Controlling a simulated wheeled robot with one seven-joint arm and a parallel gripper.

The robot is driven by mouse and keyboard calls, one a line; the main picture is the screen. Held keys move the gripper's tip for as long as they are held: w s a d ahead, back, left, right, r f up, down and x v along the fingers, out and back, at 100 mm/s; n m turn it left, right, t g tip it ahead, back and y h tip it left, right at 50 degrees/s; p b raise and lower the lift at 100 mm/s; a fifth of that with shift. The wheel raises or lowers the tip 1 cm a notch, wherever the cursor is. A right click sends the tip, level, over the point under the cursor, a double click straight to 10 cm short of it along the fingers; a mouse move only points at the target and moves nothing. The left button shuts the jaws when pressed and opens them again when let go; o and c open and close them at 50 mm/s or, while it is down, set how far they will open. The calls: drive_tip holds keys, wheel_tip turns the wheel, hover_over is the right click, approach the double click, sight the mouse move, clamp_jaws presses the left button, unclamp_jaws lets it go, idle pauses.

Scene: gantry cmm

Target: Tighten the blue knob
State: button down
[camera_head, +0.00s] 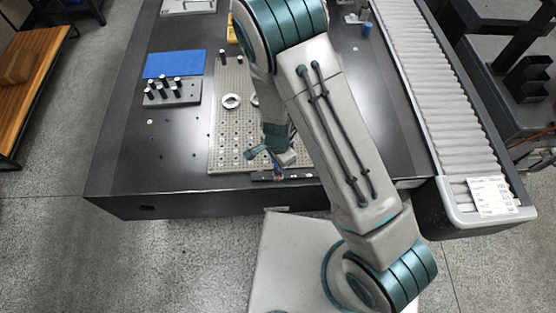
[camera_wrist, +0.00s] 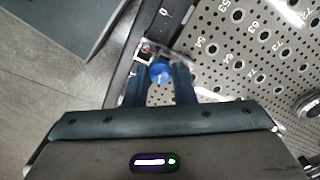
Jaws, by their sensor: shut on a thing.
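The blue knob (camera_wrist: 160,72) shows in the wrist view at the near edge of the perforated plate, beside a small metal fitting (camera_wrist: 145,52). My gripper (camera_wrist: 160,80) has one finger on each side of the knob and is shut on it. The fingers partly hide the knob's sides. In the head view, my gripper (camera_head: 277,168) is low at the front edge of the plate, beside a dark rail (camera_head: 298,174). I cannot make out the knob clearly there.
The perforated plate (camera_head: 228,135) with white rings lies on the dark table (camera_head: 120,165). A blue mat (camera_head: 174,64) and a grey block with several black-and-white pegs (camera_head: 185,97) are at left. A ribbed cover (camera_head: 420,90) runs along the right.

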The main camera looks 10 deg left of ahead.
drive_tip(key=c, duration=1.2)
unclamp_jaws()
